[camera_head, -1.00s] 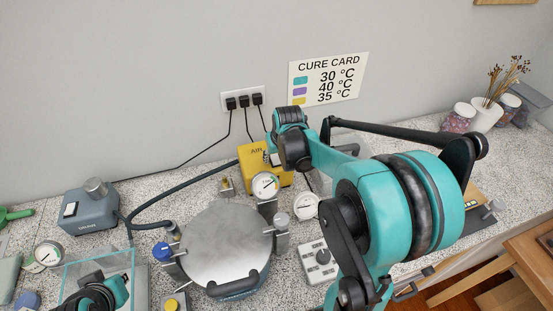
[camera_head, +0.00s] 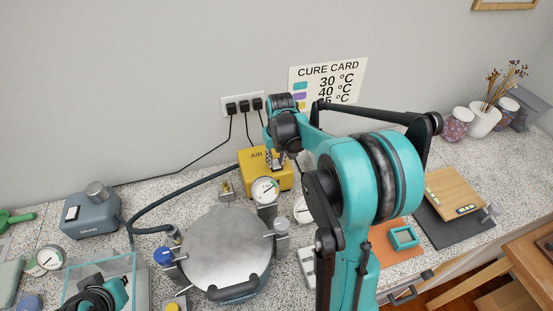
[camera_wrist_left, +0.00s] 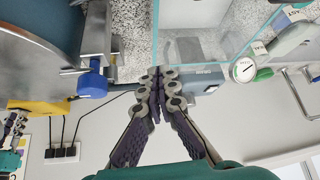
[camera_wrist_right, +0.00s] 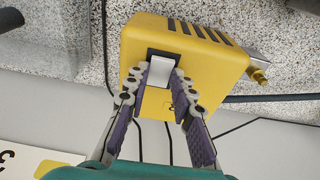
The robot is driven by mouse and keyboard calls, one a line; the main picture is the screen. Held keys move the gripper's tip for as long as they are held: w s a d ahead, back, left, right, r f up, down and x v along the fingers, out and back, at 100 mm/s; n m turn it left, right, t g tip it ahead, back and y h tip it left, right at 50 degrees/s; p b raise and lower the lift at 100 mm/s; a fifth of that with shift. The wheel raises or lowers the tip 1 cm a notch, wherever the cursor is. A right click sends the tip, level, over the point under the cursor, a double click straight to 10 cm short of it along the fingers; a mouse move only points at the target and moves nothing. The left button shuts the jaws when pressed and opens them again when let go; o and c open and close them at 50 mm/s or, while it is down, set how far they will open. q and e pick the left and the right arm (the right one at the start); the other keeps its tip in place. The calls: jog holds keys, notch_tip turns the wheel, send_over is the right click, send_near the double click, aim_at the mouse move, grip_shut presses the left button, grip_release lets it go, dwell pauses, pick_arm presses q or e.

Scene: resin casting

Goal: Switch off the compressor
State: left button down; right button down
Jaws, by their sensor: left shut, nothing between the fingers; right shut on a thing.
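The compressor is a yellow box (camera_head: 283,180) marked AIR, standing at the back of the counter against the wall. In the right wrist view the yellow box (camera_wrist_right: 205,60) fills the upper middle, with a white rocker switch (camera_wrist_right: 160,66) in a dark frame. My right gripper (camera_wrist_right: 163,80) has its fingertips at this switch, one on each side, shut on it. In the head view my right gripper (camera_head: 276,162) is in front of the box, partly hidden by its arm. My left gripper (camera_wrist_left: 160,76) is shut and empty, near a clear glass-walled box (camera_wrist_left: 205,50).
A round metal-lidded pot (camera_head: 225,250) with a gauge (camera_head: 265,190) stands before the compressor. A blue-grey DRAIN box (camera_head: 91,215) with a hose is at left. Black plugs fill the wall socket (camera_head: 243,104). An orange mat (camera_head: 385,250) and wooden board (camera_head: 455,190) lie at right.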

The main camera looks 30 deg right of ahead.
dwell(0.3)
jog(key=c, duration=1.3)
grip_release()
jog(key=r, duration=0.4)
jog(key=s+r, duration=0.1)
jog(key=r, duration=0.7)
jog(key=shift+s+a, duration=0.15)
jog(key=shift+s, duration=0.1)
jog(key=shift+f, duration=0.1)
